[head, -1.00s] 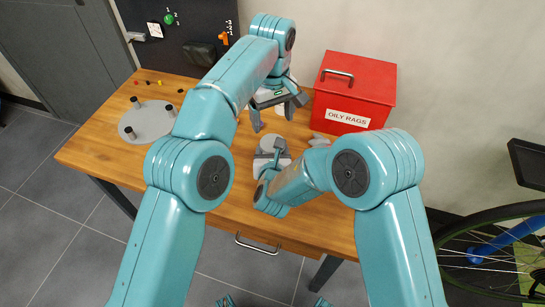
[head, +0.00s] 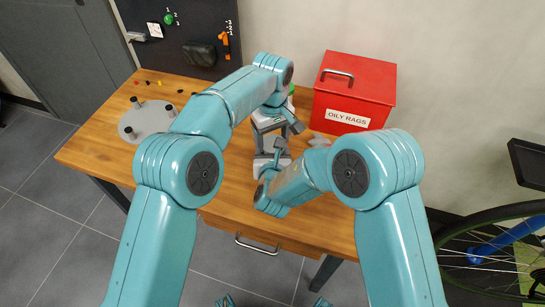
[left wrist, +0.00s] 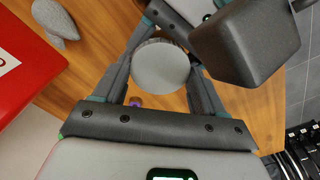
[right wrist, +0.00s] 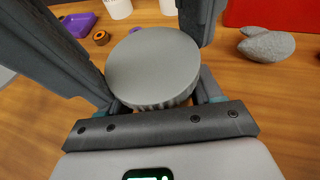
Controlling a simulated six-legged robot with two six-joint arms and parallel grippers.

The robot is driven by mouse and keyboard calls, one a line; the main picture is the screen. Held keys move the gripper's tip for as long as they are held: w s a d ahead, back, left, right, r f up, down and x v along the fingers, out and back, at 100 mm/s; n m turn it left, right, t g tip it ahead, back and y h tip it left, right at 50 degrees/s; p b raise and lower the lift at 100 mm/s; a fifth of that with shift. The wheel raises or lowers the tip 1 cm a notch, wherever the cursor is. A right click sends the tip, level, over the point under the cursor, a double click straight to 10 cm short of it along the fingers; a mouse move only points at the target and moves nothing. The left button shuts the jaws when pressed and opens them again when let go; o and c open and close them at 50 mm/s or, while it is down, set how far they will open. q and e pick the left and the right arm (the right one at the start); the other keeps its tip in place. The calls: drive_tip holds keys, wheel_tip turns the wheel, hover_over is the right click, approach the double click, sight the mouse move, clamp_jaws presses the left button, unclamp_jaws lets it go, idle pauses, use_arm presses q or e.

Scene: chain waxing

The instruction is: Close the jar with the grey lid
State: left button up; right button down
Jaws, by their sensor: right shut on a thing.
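The grey lid (left wrist: 160,66) is a round disc with a ridged edge; it also shows in the right wrist view (right wrist: 152,62), where it appears to sit level on top of the jar. The jar itself is hidden beneath the lid. My right gripper (head: 271,158) is shut low around the jar, below the lid. My left gripper (head: 276,128) is just behind it in the head view. In the left wrist view its fingers are apart, one on each side of the lid, with a narrow gap showing; contact is unclear.
A red oily-rags box (head: 355,90) stands at the back right of the wooden table (head: 225,205). A grey rag (right wrist: 267,46) lies near it. A round plate with posts (head: 148,120) is at the left.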

use_arm(q)
drive_tip(key=c, duration=0.5)
drive_tip(key=m, duration=0.5)
drive_tip(key=shift+m, duration=0.3)
drive_tip(key=shift+c, duration=0.2)
drive_tip(key=m, duration=0.4)
drive_tip(key=shift+m, duration=0.3)
drive_tip(key=o, duration=1.2)
drive_tip(key=shift+c, duration=0.2)
drive_tip(key=shift+r, duration=2.25)
